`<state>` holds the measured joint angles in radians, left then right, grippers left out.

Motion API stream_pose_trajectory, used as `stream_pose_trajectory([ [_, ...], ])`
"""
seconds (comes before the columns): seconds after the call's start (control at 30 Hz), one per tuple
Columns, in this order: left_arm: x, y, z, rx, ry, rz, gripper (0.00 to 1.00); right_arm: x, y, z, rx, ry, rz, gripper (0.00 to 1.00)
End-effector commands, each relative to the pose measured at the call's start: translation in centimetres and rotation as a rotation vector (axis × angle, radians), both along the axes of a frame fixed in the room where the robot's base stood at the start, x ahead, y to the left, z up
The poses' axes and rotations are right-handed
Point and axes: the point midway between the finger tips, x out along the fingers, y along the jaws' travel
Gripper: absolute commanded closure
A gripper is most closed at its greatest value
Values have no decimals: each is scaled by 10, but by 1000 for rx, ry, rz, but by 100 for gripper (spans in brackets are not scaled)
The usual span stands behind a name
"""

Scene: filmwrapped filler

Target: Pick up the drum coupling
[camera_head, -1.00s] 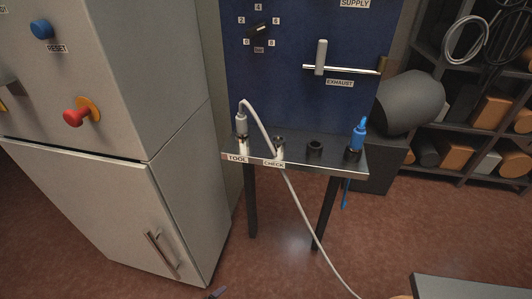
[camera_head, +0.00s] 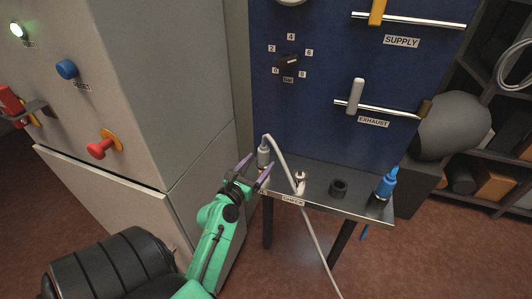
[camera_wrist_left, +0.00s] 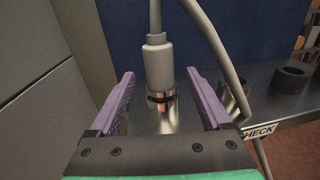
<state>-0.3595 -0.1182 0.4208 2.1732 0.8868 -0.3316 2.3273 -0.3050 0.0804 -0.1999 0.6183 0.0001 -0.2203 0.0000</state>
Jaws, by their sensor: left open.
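A light grey coupling (camera_head: 263,156) with a pale hose from its top stands upright in a metal socket at the left end of the shelf. It also shows in the left wrist view (camera_wrist_left: 158,62), above its shiny socket (camera_wrist_left: 162,112). A blue coupling (camera_head: 386,184) stands at the shelf's right end. No label shows which one is the drum coupling. My left gripper (camera_head: 255,170) is open. Its purple fingers lie to either side of the grey coupling in the wrist view, with gaps on both sides. My right gripper is not in view.
The shelf (camera_head: 318,201) also holds an empty metal socket (camera_head: 299,182) by the CHECK label and a black ring (camera_head: 338,188). The pale hose (camera_head: 315,240) hangs over the front edge. A grey cabinet (camera_head: 190,110) stands close on the left; a blue panel (camera_head: 320,110) rises behind.

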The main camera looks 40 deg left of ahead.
Motion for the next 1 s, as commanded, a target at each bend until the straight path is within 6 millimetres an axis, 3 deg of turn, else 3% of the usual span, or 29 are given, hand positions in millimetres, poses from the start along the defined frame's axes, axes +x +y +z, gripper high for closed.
stream_pose_trajectory([
  [0.33,55,9,0,4,1,0,18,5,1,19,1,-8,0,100],
  [0.6,62,10,-4,1,3,0,18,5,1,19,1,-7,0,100],
  [0.8,62,10,-4,2,3,0,95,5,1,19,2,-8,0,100],
  [0.83,62,10,-4,2,3,0,100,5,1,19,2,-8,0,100],
  [1.0,62,11,-3,3,2,1,100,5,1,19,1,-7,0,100],
])
